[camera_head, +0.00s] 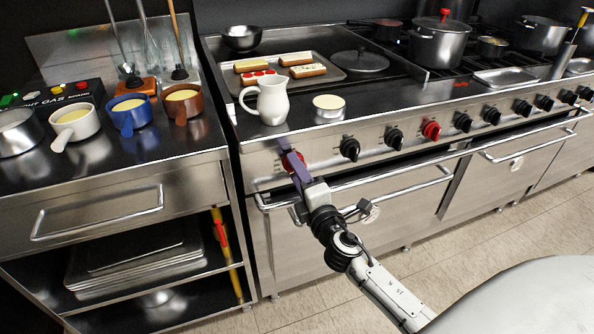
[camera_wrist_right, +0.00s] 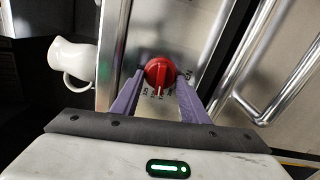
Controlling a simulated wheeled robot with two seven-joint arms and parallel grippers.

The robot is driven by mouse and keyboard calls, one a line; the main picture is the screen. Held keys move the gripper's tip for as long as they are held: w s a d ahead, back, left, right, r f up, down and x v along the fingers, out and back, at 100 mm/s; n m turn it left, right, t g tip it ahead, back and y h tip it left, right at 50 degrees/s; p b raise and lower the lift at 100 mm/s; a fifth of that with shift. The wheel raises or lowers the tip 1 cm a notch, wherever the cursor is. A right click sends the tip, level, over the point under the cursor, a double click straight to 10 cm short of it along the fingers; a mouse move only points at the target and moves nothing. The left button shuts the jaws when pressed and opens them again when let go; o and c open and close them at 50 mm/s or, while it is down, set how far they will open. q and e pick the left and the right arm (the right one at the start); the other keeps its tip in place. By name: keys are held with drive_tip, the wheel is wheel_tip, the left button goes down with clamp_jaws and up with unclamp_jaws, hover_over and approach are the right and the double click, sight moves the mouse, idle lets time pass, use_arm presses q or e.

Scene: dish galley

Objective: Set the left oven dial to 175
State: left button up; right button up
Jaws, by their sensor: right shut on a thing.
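The left oven dial is a red round knob (camera_head: 293,162) at the left end of the stove's front panel. It also shows in the right wrist view (camera_wrist_right: 160,73), with dark number marks below it on the panel. My right gripper (camera_head: 291,158) has its purple fingers on either side of this dial, and in the wrist view the fingertips (camera_wrist_right: 159,76) close on its two sides. The exact reading of the dial is too small to tell. My left gripper is not in view.
A white pitcher (camera_head: 268,100) stands on the stovetop just above the dial. Black knobs and another red knob (camera_head: 431,130) line the panel to the right. An oven door handle (camera_head: 400,184) runs below. Several small pots stand on the left counter.

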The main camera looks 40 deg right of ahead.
drive_tip(key=shift+n, duration=1.3)
drive_tip(key=shift+f, duration=0.1)
drive_tip(key=o, duration=1)
drive_tip(key=b+v, duration=0.1)
drive_tip(key=v, duration=0.9)
drive_tip(key=shift+s, duration=0.2)
